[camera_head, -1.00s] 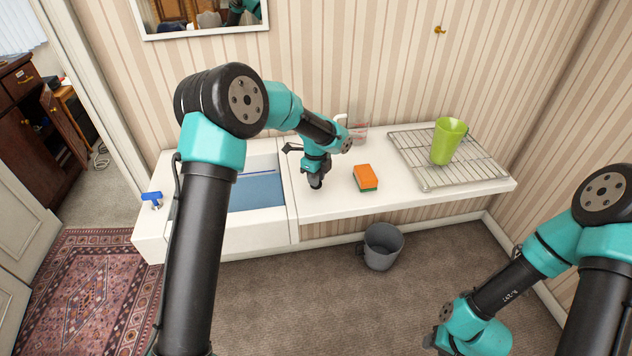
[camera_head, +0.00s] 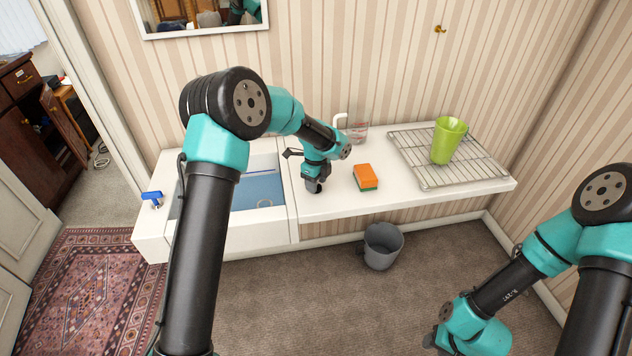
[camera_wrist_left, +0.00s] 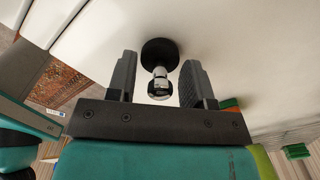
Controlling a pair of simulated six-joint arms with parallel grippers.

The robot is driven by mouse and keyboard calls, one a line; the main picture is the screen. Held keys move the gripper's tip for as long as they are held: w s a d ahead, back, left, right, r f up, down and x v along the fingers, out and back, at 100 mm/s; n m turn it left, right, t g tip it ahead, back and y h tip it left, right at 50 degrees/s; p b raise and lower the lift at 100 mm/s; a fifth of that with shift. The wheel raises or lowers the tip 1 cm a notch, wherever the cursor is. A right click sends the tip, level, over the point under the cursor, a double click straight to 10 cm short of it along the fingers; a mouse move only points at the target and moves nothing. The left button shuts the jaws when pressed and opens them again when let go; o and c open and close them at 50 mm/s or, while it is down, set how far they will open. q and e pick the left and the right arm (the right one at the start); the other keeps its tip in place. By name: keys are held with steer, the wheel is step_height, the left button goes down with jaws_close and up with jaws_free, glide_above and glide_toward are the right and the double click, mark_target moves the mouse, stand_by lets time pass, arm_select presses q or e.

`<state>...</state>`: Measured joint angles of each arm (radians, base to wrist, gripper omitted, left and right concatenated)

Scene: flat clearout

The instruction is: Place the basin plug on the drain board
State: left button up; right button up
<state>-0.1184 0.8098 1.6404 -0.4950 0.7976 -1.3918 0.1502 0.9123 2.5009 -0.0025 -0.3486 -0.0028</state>
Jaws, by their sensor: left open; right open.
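The basin plug (camera_wrist_left: 160,88) is a black disc with a chrome knob, seen in the left wrist view on the white counter. My left gripper (camera_wrist_left: 160,62) is open, with one finger on each side of the plug and gaps between the fingers and the knob. In the head view my left gripper (camera_head: 313,186) is low at the counter, just right of the basin, and the plug is hidden there. The drain board (camera_head: 410,153) is a wire rack at the counter's right end, with a green cup (camera_head: 446,142) on it.
An orange and green sponge (camera_head: 365,177) lies between my left gripper and the rack. A clear measuring cup (camera_head: 357,132) stands behind, by the tap. The basin (camera_head: 262,190) with blue water is to the left. A grey bucket (camera_head: 382,247) stands on the floor.

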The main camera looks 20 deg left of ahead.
arm_select(q)
steer(key=shift+r, duration=0.15)
step_height(320, 180, up, 12)
stand_by(0.6)
stand_by(0.5)
